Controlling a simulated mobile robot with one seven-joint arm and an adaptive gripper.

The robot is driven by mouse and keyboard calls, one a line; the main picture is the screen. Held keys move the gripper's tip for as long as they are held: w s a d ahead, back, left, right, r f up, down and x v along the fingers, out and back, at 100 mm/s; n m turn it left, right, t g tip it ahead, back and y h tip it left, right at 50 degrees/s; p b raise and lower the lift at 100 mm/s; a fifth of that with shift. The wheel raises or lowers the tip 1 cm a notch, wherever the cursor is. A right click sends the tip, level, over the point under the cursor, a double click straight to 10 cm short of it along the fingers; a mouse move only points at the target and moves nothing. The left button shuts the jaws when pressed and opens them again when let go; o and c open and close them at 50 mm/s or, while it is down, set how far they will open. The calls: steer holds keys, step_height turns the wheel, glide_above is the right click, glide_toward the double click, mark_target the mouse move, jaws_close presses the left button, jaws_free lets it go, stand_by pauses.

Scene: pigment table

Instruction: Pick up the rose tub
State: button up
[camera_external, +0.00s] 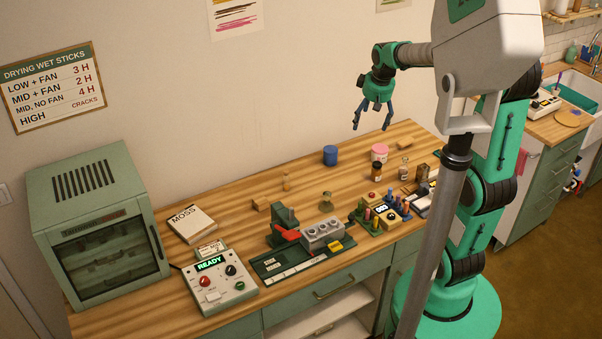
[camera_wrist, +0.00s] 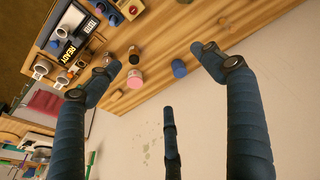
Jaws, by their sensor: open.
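The rose tub (camera_external: 379,153) is a short pink cylinder with a pale lid. It stands upright on the wooden table, towards the back right in the external view. It also shows in the wrist view as a pink tub (camera_wrist: 135,79), between my fingers and left of the middle. My gripper (camera_external: 373,128) is open and empty, held well above the table at its back edge. Its fingers spread wide in the wrist view (camera_wrist: 157,56). A dark blue tub (camera_external: 330,156) stands left of the rose tub, and also shows in the wrist view (camera_wrist: 179,68).
A brown bottle (camera_external: 376,172) and a clear jar (camera_external: 403,168) stand close to the rose tub. A rack with colored sticks (camera_external: 382,214) lies in front. A green cabinet (camera_external: 97,225) and a control box (camera_external: 220,287) are at the left.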

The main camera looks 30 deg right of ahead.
steer(key=w+d+f+g+p, duration=0.1)
steer(key=w+d+f+p, duration=0.25)
steer(key=w+d, duration=0.4)
steer(key=n+g+p, duration=0.1)
steer(key=g+p, duration=0.1)
steer(key=p, duration=0.7)
glide_above(381, 148)
step_height(381, 148, down, 20)
steer(key=shift+r+y, duration=0.15)
steer(key=shift+y, duration=0.15)
step_height(381, 148, down, 7)
steer(key=shift+f+p, duration=0.1)
steer(key=shift+p, duration=0.25)
steer(key=shift+f, duration=0.7)
steer(key=shift+w+f+p, duration=0.2)
steer(key=shift+f+p, duration=0.15)
steer(key=shift+f, duration=2.25)
